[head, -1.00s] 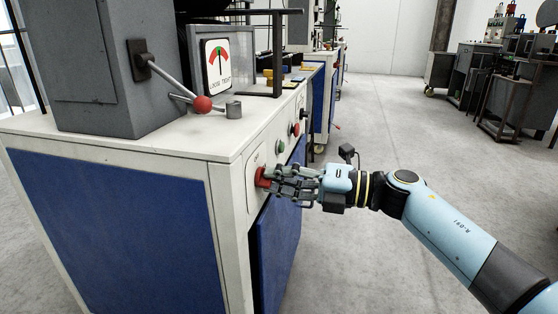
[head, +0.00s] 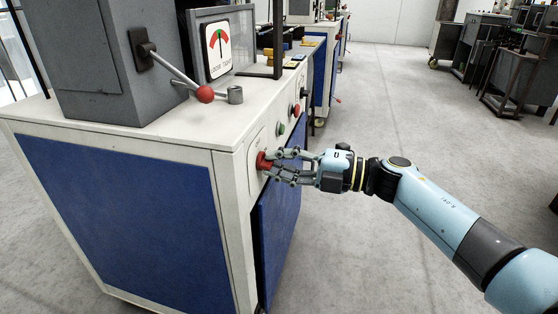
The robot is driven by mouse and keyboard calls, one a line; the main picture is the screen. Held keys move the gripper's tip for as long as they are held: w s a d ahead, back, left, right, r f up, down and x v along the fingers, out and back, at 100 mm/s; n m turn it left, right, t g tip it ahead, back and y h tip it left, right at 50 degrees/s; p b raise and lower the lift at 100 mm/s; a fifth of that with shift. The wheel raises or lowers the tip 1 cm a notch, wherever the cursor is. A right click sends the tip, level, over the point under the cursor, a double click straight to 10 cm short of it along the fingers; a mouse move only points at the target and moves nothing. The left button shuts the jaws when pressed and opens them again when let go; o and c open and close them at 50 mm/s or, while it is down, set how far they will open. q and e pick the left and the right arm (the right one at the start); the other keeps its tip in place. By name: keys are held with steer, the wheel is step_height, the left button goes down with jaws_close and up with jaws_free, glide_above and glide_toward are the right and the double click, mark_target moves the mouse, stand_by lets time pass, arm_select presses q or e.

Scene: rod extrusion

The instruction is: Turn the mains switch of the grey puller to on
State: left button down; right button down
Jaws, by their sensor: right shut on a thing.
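The grey puller (head: 118,62) stands on a white and blue cabinet (head: 120,215) at the left. Its mains switch, a red knob (head: 262,160), sits on a pale plate near the top of the cabinet's narrow side. My right gripper (head: 272,164) reaches in from the right and is shut on the red knob, one finger above and one below. The fingers partly cover the knob, and I cannot read any marks by it. My left gripper is not in view.
A green button (head: 281,129), a red button (head: 296,110) and a black knob (head: 305,93) sit farther along the same panel. A red-balled lever (head: 204,94) and a dial (head: 218,48) are above.

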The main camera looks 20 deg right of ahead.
steer(key=c, duration=1.4)
jaws_free()
steer(key=v, duration=1.2)
